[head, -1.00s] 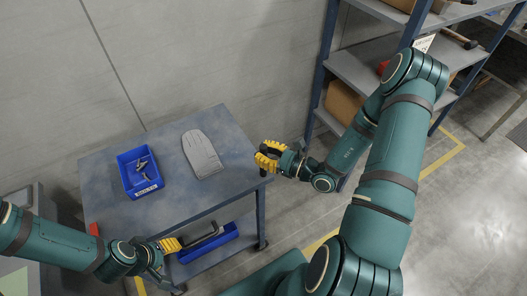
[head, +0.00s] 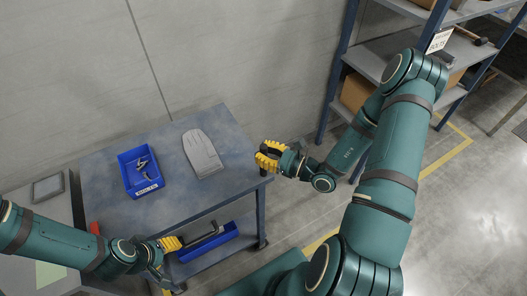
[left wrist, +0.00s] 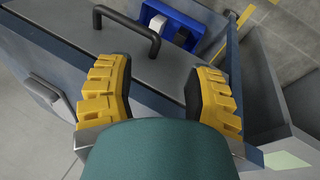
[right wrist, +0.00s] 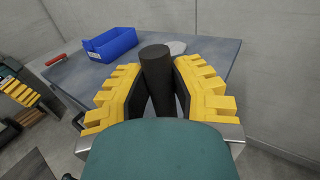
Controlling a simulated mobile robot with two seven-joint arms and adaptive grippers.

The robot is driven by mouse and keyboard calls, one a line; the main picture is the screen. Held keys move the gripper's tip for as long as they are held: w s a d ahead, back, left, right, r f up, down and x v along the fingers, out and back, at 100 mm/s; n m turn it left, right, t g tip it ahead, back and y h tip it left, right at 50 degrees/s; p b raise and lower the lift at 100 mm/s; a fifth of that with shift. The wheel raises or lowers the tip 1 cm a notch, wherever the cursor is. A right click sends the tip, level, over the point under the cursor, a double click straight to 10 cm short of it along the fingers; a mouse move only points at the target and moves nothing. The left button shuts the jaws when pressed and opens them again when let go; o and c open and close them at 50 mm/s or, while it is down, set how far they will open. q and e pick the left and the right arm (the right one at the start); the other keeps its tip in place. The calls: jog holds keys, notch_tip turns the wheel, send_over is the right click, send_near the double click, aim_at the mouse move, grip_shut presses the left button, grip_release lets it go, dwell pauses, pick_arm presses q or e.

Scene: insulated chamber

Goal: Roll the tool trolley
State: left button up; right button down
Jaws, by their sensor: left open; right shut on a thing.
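The tool trolley (head: 165,205) has a blue-grey top and a lower shelf. My right gripper (head: 268,157) is at the trolley's right end. It is shut on a black upright post (right wrist: 158,70), seen between its fingers in the right wrist view. My left gripper (head: 172,243) is open and empty at the trolley's near left side. A black bar handle (left wrist: 128,30) lies beyond its fingers in the left wrist view, not between them.
A lower blue bin (head: 215,247) sits beneath the trolley top. A grey cabinet (head: 50,207) stands close at the trolley's left. A shelving rack (head: 380,50) stands at the right, and a wall (head: 235,60) is behind. Open floor (head: 470,200) shows at the right.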

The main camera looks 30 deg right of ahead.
jog(key=shift+a, duration=0.1)
dwell(0.3)
jog(key=c, duration=0.8)
grip_release()
jog(key=v, duration=1.2)
jog(key=shift+s, duration=0.1)
